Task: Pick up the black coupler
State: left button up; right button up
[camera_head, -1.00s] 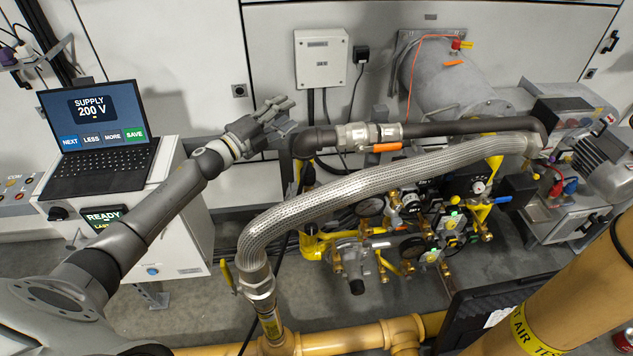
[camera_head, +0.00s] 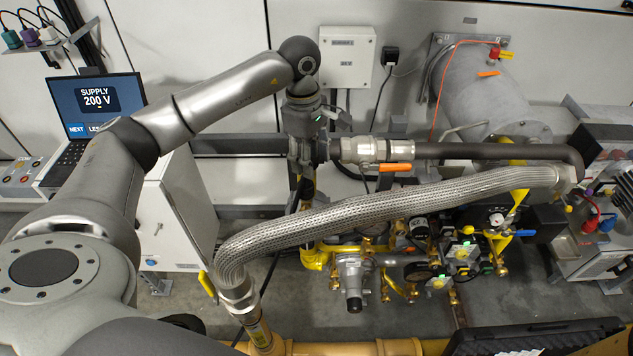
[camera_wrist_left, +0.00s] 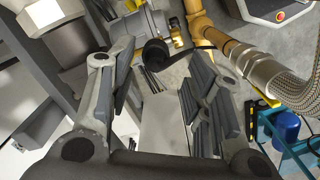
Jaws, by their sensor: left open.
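A black rounded piece (camera_wrist_left: 155,52) shows beyond the gap between the fingertips, close to a yellow pipe (camera_wrist_left: 208,32). It looks like the black coupler, but I cannot tell for certain. I see no clear contact between it and the fingers. I cannot pick out the coupler in the head view. My right gripper is not in view.
A braided metal hose (camera_head: 370,205) arches just right of my gripper. An orange-handled valve (camera_head: 394,167) sits on the pipe beside it. Valves and gauges crowd below the hose. A laptop (camera_head: 97,104) on a white cabinet (camera_head: 185,215) stands at the left.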

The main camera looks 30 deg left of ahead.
aim_at(305, 184)
pick_arm(q)
jog(key=shift+a+r+y, duration=0.15)
jog(key=shift+a+y, duration=0.25)
jog(key=shift+a, duration=0.15)
jog(key=shift+a+f, duration=0.15)
jog(key=shift+f, duration=0.2)
notch_tip(305, 184, down, 4)
jog(key=shift+s+r, duration=0.1)
jog(key=shift+f+p, duration=0.35)
jog(key=shift+f, duration=0.25)
jog(key=f, duration=0.3)
jog(key=f+p, duration=0.1)
jog(key=f, duration=0.1)
jog(key=shift+w+a, duration=0.2)
jog(key=shift+w, duration=0.05)
jog(key=shift+c, duration=0.6)
jog(key=shift+r, duration=0.1)
jog(key=c, duration=0.8)
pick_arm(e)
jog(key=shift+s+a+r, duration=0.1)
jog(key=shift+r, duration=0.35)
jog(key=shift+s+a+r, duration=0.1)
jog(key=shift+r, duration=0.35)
